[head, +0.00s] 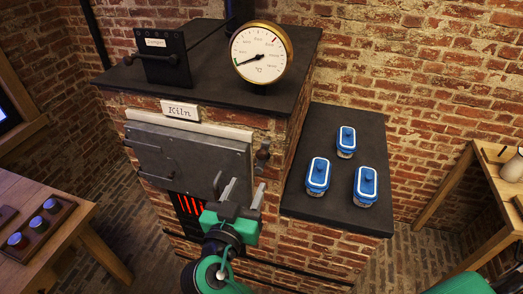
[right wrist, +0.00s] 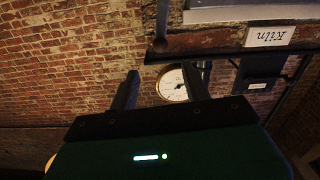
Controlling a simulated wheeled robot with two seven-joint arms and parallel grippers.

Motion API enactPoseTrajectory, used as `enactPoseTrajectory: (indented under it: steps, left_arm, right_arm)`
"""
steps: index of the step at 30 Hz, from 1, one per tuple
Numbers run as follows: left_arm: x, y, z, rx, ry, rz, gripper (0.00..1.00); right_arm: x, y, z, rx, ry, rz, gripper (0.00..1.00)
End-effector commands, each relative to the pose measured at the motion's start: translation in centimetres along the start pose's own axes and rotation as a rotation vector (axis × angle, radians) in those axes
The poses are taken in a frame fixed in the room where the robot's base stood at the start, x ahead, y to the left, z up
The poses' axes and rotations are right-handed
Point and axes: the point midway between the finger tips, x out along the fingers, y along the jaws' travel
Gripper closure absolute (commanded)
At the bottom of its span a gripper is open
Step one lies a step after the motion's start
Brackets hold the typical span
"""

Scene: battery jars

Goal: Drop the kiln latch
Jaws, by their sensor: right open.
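The brick kiln has a grey metal door (head: 190,155) under a "Kiln" sign (head: 180,110). The sign shows upside down in the right wrist view (right wrist: 270,36). A dark metal latch (head: 262,157) with rounded ends stands roughly upright on the brick to the right of the door. My right gripper (head: 238,186) is open and empty, in front of the door's lower right, a little below and left of the latch. Its two fingers also show apart in the right wrist view (right wrist: 165,88). I cannot make out the latch surely there. My left gripper is out of view.
Orange bars glow in an opening (head: 190,205) below the door. A round gauge (head: 262,53) and a black damper box (head: 163,55) stand on the kiln top. Several blue-lidded jars (head: 318,177) stand on the dark side ledge (head: 300,205). Wooden tables flank the kiln.

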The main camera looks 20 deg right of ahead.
Motion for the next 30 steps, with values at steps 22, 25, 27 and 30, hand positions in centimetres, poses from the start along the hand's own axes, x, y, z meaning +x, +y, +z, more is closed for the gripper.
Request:
enactPoseTrajectory:
  steps: [22, 25, 27, 30]
  left_arm:
    - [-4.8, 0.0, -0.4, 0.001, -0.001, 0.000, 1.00]
    - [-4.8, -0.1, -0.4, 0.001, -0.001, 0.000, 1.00]
    - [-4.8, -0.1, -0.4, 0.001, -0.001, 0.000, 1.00]
    - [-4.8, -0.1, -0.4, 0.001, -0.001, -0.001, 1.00]
  right_arm:
    - [12.5, -0.1, 0.0, -0.005, 0.000, -0.003, 0.52]
    - [12.9, -0.1, 0.0, -0.005, 0.000, -0.002, 0.52]
    - [12.9, -0.1, 0.1, -0.004, 0.000, -0.002, 0.52]
    - [12.9, -0.1, 0.1, -0.004, -0.001, -0.003, 0.52]
